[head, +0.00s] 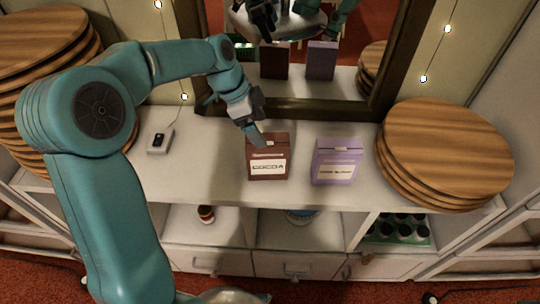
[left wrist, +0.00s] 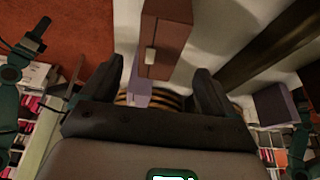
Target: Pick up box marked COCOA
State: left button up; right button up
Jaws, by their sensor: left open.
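The brown box marked COCOA (head: 268,171) stands upright on the white shelf top, its label facing me. In the left wrist view the brown box (left wrist: 168,42) lies in the picture between the two spread fingers. My left gripper (head: 258,138) is open at the upper left edge of the box in the head view; its fingers (left wrist: 157,66) show apart in the wrist view. I cannot tell whether they touch the box or how deep it sits between them. My right gripper is not directly in view.
A purple box (head: 337,164) stands close to the right of the brown one. Stacked wooden boards (head: 445,150) lie at the right, more boards (head: 40,45) at the left. A framed mirror (head: 385,85) stands behind. A small white device (head: 160,139) is at the left.

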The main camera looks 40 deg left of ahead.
aim_at(270, 149)
pick_arm(q)
jog(key=x, duration=0.9)
jog(key=shift+s+a+f+p, duration=0.15)
jog(key=shift+f+p, duration=0.15)
jog(key=shift+f, duration=0.05)
jog(key=shift+f+b, duration=0.2)
jog(key=shift+b, duration=0.25)
jog(key=c, duration=1.3)
jog(key=shift+r, duration=0.1)
